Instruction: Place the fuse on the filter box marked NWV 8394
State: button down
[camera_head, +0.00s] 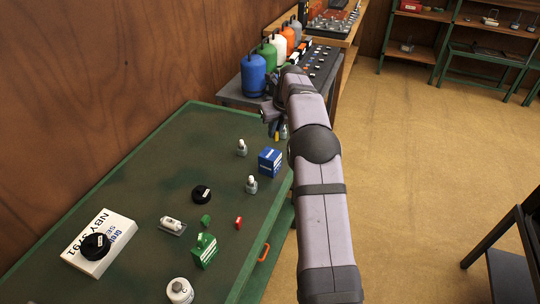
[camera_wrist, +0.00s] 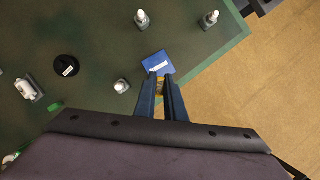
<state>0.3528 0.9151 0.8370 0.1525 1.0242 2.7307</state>
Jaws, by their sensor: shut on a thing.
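My gripper (camera_wrist: 160,84) is shut on a small yellow thing (camera_wrist: 161,90), mostly hidden between the fingers; it looks like the fuse. In the head view my gripper (camera_head: 276,128) is above the far right of the green table, partly behind my arm. A blue box (camera_head: 270,161) with a white label stands by the table's right edge; in the wrist view it (camera_wrist: 158,64) lies just beyond the fingertips. A green box (camera_head: 204,250) with a white label and a white box (camera_head: 118,232) with large print stand nearer. I cannot read NWV 8394 on any box.
Small bulbs (camera_head: 251,185) (camera_head: 241,147) stand near the blue box. Gas bottles (camera_head: 252,75) stand behind. The table's far left is clear.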

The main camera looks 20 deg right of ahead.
aim_at(273, 158)
jog(key=shift+f+p, duration=1.3)
jog(key=shift+f, duration=3.7)
jog(key=shift+f, duration=0.1)
jog(key=c, duration=1.8)
grip_release()
jog(key=shift+s+r, duration=0.15)
jog(key=shift+r, duration=0.5)
jog(key=b+v, duration=0.3)
jog(key=v, duration=0.8)
jog(key=shift+s, duration=0.1)
